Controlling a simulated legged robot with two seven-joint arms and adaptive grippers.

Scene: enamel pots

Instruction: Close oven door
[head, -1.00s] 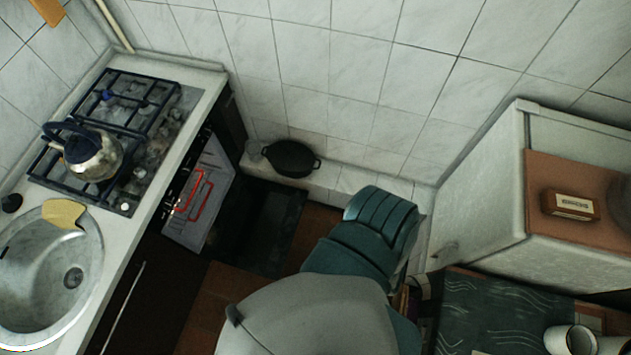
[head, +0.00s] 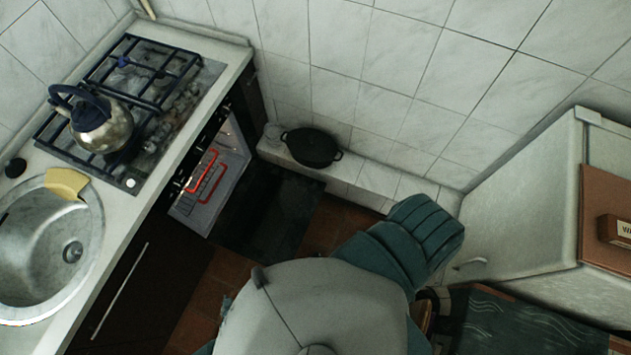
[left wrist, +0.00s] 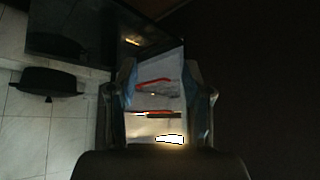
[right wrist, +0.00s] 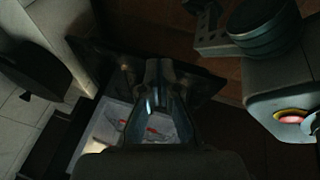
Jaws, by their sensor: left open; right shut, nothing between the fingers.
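The oven door (head: 268,212) is a dark panel, folded down open in front of the oven below the hob. A pale tray with a red item (head: 207,175) shows at the oven opening. The door also shows as a dark panel at the top of the left wrist view (left wrist: 75,32). My left gripper (left wrist: 163,75) is open, its fingers apart, with the pale tray and red item seen between them. My right gripper (right wrist: 160,68) is shut and empty, with the tray seen below its fingers. Contact with the door cannot be told.
A black pot (head: 313,148) stands on the tiled ledge behind the door. A kettle (head: 100,125) is on the hob, beside the sink (head: 50,245). A white cabinet (head: 525,190) is on the right. Some brown tiled floor shows between.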

